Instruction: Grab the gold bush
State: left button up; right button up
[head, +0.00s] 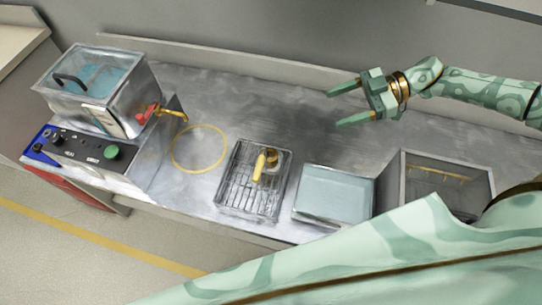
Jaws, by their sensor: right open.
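A small gold bush (272,157) sits in the wire basket (238,190), near its far right corner. A yellow handle (259,168) stands over the basket and partly hides the bush's left side. My right gripper (333,108) is open and empty, with its fingers pointing left. It is above the back of the metal bench, to the right of and farther back than the basket, and apart from the bush. My left gripper is not in view.
A lidded metal tank (130,110) with a control panel (92,150) stands at the left. A yellow ring (175,160) marks the bench left of the basket. A pale tray (335,194) and an open metal bin (448,188) stand to the right. The bench (280,110) behind the basket is clear.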

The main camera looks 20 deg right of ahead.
notch_tip(320, 180, down, 12)
jog(key=w+b, duration=0.1)
jog(key=b, duration=0.8)
send_near(271, 154)
jog(key=x, duration=0.3)
jog(key=shift+w+d+b, duration=0.1)
jog(key=shift+w+b, duration=0.05)
jog(key=shift+b, duration=0.15)
jog(key=b+x, duration=0.1)
jog(key=x, duration=0.4)
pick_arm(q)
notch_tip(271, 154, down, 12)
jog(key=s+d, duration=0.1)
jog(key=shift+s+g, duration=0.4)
pick_arm(e)
jog(key=c, duration=1.3)
